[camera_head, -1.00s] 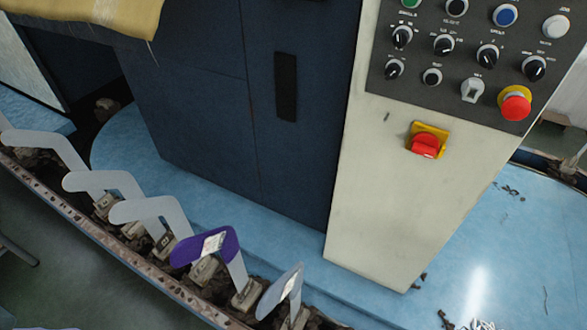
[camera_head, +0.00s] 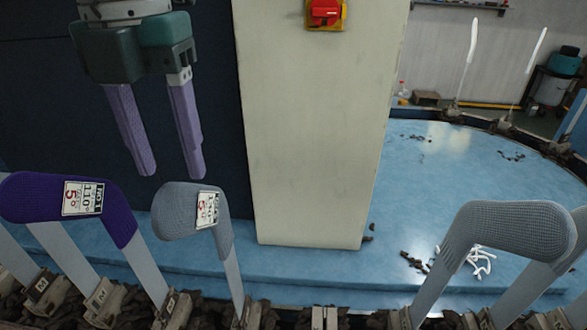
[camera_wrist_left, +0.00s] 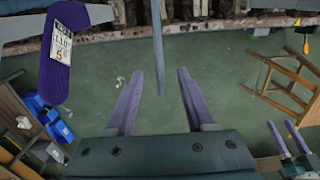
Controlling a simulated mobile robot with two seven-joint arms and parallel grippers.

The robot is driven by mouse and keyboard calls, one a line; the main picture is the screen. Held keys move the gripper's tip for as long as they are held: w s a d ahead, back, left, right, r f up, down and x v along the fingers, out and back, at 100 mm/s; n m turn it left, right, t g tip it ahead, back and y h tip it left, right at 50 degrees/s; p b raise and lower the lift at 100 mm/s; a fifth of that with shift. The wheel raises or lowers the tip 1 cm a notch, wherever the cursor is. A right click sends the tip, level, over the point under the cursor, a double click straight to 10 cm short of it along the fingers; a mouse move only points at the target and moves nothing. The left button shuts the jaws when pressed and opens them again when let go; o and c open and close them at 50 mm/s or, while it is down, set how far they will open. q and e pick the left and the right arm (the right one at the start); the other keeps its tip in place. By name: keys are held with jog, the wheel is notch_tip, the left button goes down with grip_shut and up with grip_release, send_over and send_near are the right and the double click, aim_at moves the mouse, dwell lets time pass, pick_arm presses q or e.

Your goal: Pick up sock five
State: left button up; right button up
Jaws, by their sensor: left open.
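A purple sock (camera_head: 30,198) with a white label is on a flat foot-shaped board at the lower left. A grey sock (camera_head: 180,205) with a similar label is on the board to its right; both labels seem to carry a 5, so I cannot tell which is sock five. My left gripper (camera_head: 170,173) is open and empty, pointing down just above the grey sock in the picture.
Another grey knitted sock (camera_head: 510,228) is on a board at the right. The boards stand along a dark, cluttered rail. Behind are a cream machine panel (camera_head: 310,130) and a blue platform (camera_head: 420,175). A wooden stool (camera_wrist_left: 285,85) shows in the left wrist view.

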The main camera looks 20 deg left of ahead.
aim_at(185, 218)
pick_arm(q)
jog(key=f+p, duration=0.1)
jog(key=f, duration=0.8)
jog(key=shift+s, duration=0.2)
grip_shut()
